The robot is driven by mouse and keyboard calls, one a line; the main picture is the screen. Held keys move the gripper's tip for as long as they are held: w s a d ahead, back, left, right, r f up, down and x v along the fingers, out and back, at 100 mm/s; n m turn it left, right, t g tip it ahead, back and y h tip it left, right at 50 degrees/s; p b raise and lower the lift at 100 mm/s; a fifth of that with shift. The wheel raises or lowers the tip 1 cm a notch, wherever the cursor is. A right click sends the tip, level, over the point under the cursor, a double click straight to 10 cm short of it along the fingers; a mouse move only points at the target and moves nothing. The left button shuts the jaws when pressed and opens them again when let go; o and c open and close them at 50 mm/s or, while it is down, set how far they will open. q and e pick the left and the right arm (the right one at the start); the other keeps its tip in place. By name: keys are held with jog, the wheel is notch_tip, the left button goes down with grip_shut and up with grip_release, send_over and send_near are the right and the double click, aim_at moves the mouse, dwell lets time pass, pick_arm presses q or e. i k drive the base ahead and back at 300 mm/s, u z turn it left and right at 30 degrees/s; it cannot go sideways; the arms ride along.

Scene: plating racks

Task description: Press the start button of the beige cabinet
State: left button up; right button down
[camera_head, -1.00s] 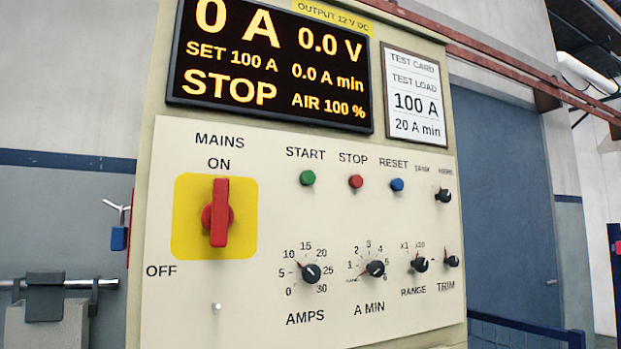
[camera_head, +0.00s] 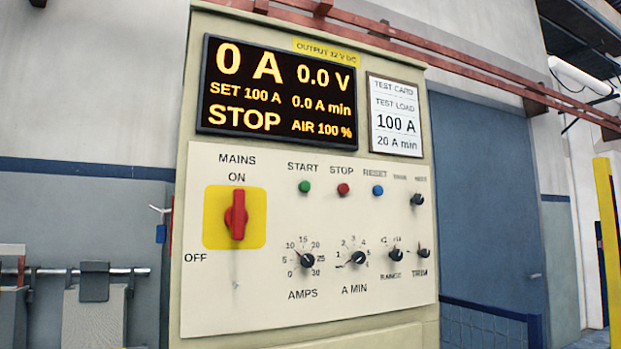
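The beige cabinet (camera_head: 380,325) stands in the middle of the view, its control panel facing me. The green start button (camera_head: 304,187) sits under the word START, left of the red stop button (camera_head: 343,189) and the blue reset button (camera_head: 377,190). The red mains switch (camera_head: 237,214) on its yellow plate is upright, pointing at ON. The display (camera_head: 275,88) reads 0 A, 0.0 V, SET 100 A, 0.0 A min, STOP, AIR 100 %. Neither of my grippers is in view.
A test card (camera_head: 396,116) reads 100 A, 20 A min. A metal rail (camera_head: 50,271) with hanging grey parts is at the left. A blue door (camera_head: 490,190) and a yellow post (camera_head: 608,240) are at the right. Reddish bars (camera_head: 470,72) run above the cabinet.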

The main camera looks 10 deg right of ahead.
aim_at(305, 186)
jog(key=u, duration=0.8)
jog(key=i, duration=0.7)
jog(key=z, duration=0.9)
